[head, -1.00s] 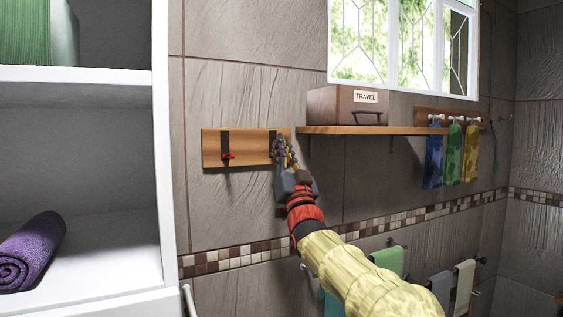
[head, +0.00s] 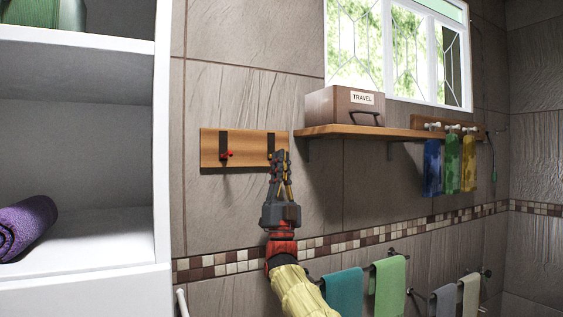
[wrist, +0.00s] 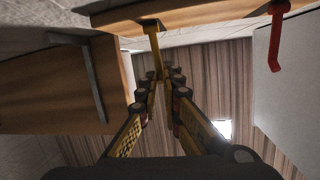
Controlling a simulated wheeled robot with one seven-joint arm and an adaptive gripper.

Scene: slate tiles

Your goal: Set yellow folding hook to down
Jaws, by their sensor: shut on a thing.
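The yellow folding hook (wrist: 154,42) is on the wooden wall board (wrist: 205,22) in the wrist view. It reaches out from the board to between my fingertips. My gripper (wrist: 164,82) is shut on its free end. In the head view my gripper (head: 280,158) points up at the lower right part of the board (head: 240,143), over the right dark plate (head: 271,140), and hides most of the hook. The hook's exact angle is hard to tell.
A red hook (head: 228,154) is on the board's left plate; it also shows in the wrist view (wrist: 275,40). A wooden shelf (head: 350,131) with a TRAVEL box (head: 330,105) is close on the right. A white cabinet (head: 162,140) stands left. Towels (head: 388,288) hang below.

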